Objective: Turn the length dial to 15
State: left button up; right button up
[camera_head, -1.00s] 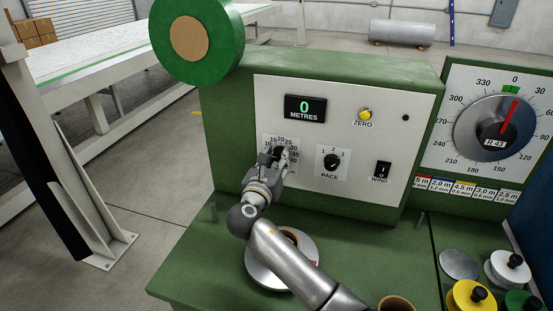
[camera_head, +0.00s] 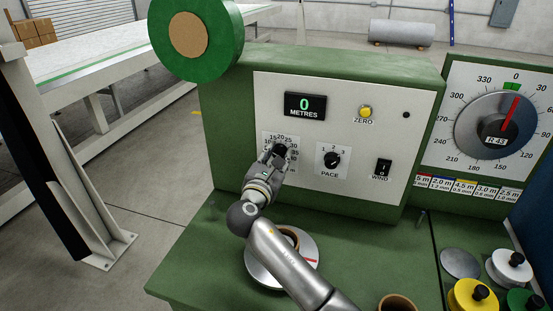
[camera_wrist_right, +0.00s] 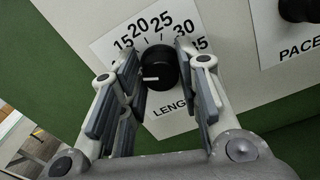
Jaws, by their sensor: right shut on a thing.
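The length dial is a black knob (camera_wrist_right: 161,68) on a white scale plate (camera_wrist_right: 118,34) in the right wrist view. Its white mark points left, below the printed 15; finger pads cover the lower left numbers. In the head view the dial (camera_head: 281,149) sits at the panel's lower left, partly hidden by my gripper. My right gripper (camera_head: 272,153) is at the dial, its two fingers on either side of the knob and shut on it. The left gripper is not in view.
The panel holds a metres display (camera_head: 305,107) reading 0, a yellow zero button (camera_head: 365,112), a pace knob (camera_head: 332,160) and a wind switch (camera_head: 382,169). A silver spool (camera_head: 258,268) lies on the green bench under my right arm. Coloured reels (camera_head: 472,294) stand at the right.

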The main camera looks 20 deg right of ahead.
jog(key=shift+d+f+m+b, duration=0.1)
jog(key=shift+m+b, duration=1.35)
jog(key=shift+m, duration=1.85)
jog(key=o, duration=1)
jog(key=v, duration=0.7)
jog(key=shift+s, duration=0.2)
